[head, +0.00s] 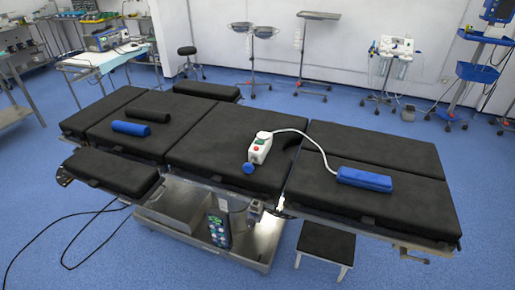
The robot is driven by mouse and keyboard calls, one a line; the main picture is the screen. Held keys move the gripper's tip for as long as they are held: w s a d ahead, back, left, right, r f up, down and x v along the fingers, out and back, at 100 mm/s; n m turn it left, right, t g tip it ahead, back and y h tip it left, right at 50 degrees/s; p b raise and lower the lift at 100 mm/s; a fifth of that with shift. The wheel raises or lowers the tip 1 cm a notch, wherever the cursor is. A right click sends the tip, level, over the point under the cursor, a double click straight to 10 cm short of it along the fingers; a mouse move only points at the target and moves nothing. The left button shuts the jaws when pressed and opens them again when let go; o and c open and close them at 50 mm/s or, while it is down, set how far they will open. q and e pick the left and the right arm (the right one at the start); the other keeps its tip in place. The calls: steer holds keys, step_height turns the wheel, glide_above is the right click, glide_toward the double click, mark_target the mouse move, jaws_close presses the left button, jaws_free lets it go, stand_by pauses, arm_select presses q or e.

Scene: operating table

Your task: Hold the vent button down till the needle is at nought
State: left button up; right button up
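A small white hand-held device (261,146) lies on the middle section of the black operating table (215,152). It has small green and red parts on its upper face and a round blue part (249,168) at its near end. Its parts are too small to tell which is the vent button, and no needle can be read. A white tube (312,140) arcs from the device to a blue cushion-like pad (364,179) on the table's right section. Neither of my grippers is in view.
A blue roll (131,128) and a black roll (148,116) lie on the table's left part. A black-topped stool (326,243) stands in front at the right. A hand control (219,229) hangs at the table's base. Cables lie on the floor at the left.

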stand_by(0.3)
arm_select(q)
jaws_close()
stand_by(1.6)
